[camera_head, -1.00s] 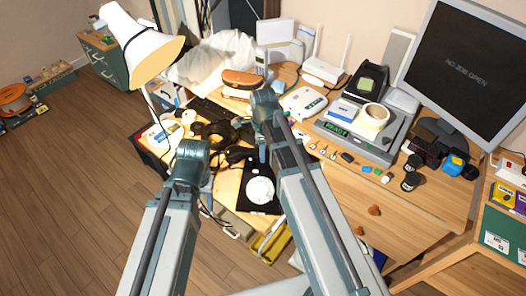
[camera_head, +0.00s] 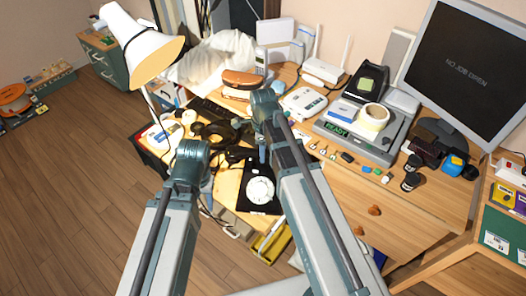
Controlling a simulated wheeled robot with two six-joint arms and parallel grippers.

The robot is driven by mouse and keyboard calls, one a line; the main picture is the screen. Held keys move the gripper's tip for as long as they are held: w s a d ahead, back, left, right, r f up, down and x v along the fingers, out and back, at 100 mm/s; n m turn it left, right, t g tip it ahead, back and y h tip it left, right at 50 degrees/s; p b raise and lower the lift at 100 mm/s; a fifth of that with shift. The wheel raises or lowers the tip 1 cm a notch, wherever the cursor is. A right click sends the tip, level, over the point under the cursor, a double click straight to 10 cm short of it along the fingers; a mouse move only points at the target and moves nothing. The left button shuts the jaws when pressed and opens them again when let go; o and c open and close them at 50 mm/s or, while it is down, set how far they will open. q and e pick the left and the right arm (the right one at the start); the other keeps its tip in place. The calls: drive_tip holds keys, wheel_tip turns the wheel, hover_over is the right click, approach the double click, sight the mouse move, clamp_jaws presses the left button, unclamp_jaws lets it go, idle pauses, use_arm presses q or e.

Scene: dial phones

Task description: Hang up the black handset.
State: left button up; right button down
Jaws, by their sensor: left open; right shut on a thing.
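The black dial phone (camera_head: 257,201) with its white dial (camera_head: 260,190) lies near the front edge of the desk, between my arms. A dark piece that looks like the black handset (camera_head: 238,154) is just above and left of the phone's far end. My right gripper (camera_head: 255,158) is there, shut on it, largely hidden by my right arm. I cannot tell whether the handset touches the cradle. My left gripper (camera_head: 207,184) is open, low at the desk's front left and mostly hidden behind my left arm.
Several dark round items (camera_head: 216,131) crowd the desk left of my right arm. A white lamp (camera_head: 140,50) stands at the left. A grey scale with a tape roll (camera_head: 373,116) and a monitor (camera_head: 460,65) are right. Bare wood (camera_head: 335,185) lies right of my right arm.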

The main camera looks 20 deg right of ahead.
drive_tip(key=shift+f+b, duration=1.1)
drive_tip(key=shift+b, duration=0.05)
drive_tip(key=shift+r, duration=0.1)
drive_tip(key=shift+c, duration=2.1)
unclamp_jaws()
drive_tip(key=shift+r, duration=0.15)
wheel_tip(320, 180, up, 14)
drive_tip(key=p, duration=1.4)
drive_tip(key=shift+f, duration=0.25)
